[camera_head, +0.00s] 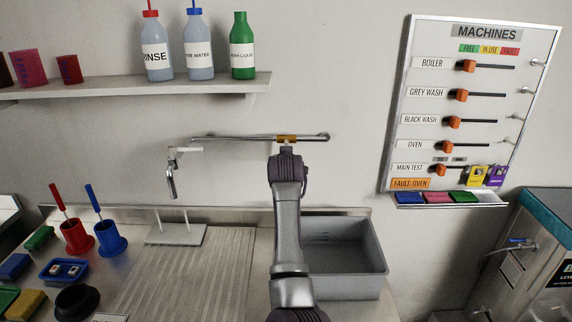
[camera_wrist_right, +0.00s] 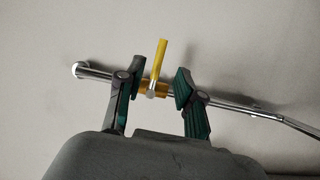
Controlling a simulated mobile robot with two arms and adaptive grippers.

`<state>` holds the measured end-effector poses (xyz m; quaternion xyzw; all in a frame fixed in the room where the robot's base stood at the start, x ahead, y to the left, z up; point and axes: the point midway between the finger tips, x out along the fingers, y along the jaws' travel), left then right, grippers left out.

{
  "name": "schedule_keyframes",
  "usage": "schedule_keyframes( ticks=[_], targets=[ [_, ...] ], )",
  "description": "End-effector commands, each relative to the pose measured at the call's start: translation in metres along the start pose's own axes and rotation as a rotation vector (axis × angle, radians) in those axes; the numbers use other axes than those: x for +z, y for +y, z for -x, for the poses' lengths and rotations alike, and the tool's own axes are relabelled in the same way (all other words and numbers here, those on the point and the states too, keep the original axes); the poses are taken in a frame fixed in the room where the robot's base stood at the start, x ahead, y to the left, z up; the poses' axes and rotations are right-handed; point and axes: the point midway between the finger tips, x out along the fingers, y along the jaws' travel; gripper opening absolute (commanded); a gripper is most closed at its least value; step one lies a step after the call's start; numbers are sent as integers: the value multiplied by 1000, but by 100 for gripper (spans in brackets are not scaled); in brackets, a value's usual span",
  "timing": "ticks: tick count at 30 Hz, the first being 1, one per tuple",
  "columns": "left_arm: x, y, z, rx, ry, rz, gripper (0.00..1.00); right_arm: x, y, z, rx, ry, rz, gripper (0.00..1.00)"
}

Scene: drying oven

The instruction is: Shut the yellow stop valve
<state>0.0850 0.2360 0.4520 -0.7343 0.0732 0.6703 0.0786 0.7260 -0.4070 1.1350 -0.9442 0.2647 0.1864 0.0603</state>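The yellow stop valve (camera_head: 287,138) sits on a chrome wall pipe (camera_head: 235,137) above the sink. In the right wrist view its yellow lever (camera_wrist_right: 160,60) points up, at a steep angle to the pipe. My right gripper (camera_wrist_right: 158,86) is open, with one finger on each side of the valve and a visible gap to the lever. In the head view my right gripper (camera_head: 286,155) is just below the valve and hides part of it. I cannot tell whether a finger touches the pipe. My left gripper is not in view.
A grey sink basin (camera_head: 345,262) lies below my right arm. A tap (camera_head: 171,180) hangs from the pipe's left end. A shelf (camera_head: 140,88) with bottles is upper left. A machines board (camera_head: 470,105) hangs on the right. Cups with red and blue sticks stand lower left.

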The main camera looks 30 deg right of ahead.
Motion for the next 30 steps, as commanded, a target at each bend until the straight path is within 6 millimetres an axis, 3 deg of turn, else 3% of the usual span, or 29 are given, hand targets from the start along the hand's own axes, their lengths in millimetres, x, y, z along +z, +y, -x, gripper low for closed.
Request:
schedule_keyframes(
  ticks=[6,12,30],
  targets=[
    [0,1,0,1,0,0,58,1,0,42,-2,0,-2,36],
    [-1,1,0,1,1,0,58,1,0,64,0,-2,-1,36],
    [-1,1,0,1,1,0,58,1,0,67,0,-2,0,36]
  ],
)
